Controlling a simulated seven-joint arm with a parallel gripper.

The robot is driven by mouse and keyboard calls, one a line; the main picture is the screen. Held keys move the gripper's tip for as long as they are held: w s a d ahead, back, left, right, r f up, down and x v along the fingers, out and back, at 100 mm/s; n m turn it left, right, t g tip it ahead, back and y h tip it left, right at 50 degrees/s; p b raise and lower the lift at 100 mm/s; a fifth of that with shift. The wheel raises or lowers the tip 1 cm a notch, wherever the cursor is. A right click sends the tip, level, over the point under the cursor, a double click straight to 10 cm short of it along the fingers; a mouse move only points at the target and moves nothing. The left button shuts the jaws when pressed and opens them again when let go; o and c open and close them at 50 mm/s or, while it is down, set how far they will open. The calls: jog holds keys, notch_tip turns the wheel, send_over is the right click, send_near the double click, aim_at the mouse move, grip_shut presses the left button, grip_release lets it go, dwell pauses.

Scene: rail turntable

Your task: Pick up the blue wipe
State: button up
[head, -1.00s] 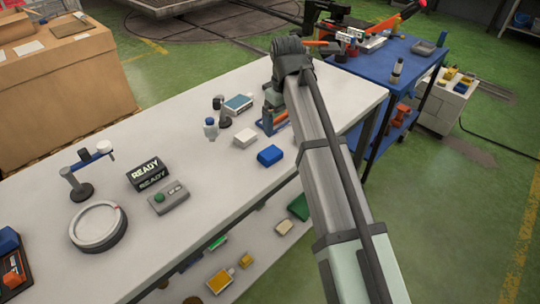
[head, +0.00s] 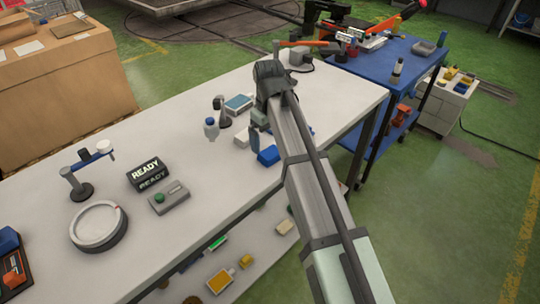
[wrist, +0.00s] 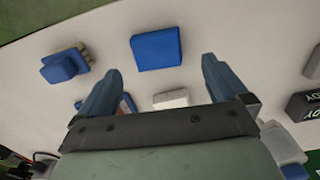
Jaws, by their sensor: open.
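The blue wipe (head: 268,156) looks like a small folded blue block lying on the white workbench (head: 215,180) near its front edge. In the head view my gripper (head: 260,140) hangs just above and behind it, hiding part of it. In the wrist view the blue wipe (wrist: 156,48) lies ahead of my gripper (wrist: 160,66), lined up with the gap between the spread fingers. The fingers are open and empty, apart from the wipe.
A white block (head: 242,138) lies close behind the wipe; it also shows between the fingers in the wrist view (wrist: 171,99). Another blue piece (wrist: 62,66) lies to the left there. A bottle (head: 211,129) and READY sign (head: 147,173) stand left in the head view.

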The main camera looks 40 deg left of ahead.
aim_at(270, 152)
jog(key=shift+w+f, duration=0.15)
jog(key=shift+f, duration=2.5)
jog(key=shift+c, duration=0.3)
jog(key=c, duration=1)
jog(key=shift+r, duration=0.15)
notch_tip(270, 152, up, 10)
